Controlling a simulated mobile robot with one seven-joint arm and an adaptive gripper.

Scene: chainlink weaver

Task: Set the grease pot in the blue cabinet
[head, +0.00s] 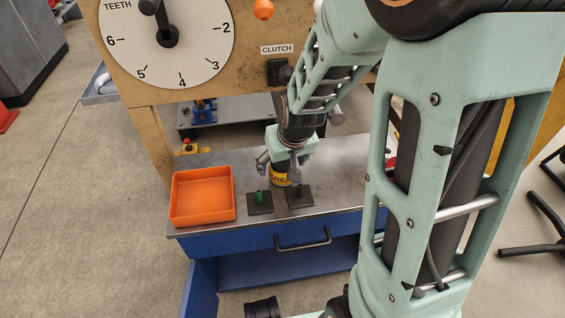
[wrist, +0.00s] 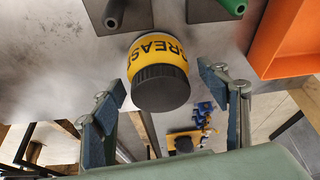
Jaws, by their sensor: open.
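The grease pot (head: 281,180), dark with a yellow band lettered GREAS, stands on the grey bench top in the head view. In the wrist view the pot (wrist: 162,75) shows its yellow label and black ribbed end. My gripper (head: 284,163) is at the pot, and in the wrist view its fingers (wrist: 163,88) are apart on either side of it, with gaps showing. The blue cabinet (head: 240,242) is under the bench top. It has a front with a dark bar handle (head: 303,240), an open space with a shelf below, and a door (head: 199,290) swung open at the left.
An orange tray (head: 203,196) stands left of the pot. Two dark square plates, one with a green peg (head: 260,199) and one with a grey peg (head: 299,195), lie in front of the pot. A machine panel with a dial (head: 190,70) rises behind. My arm hides the bench's right part.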

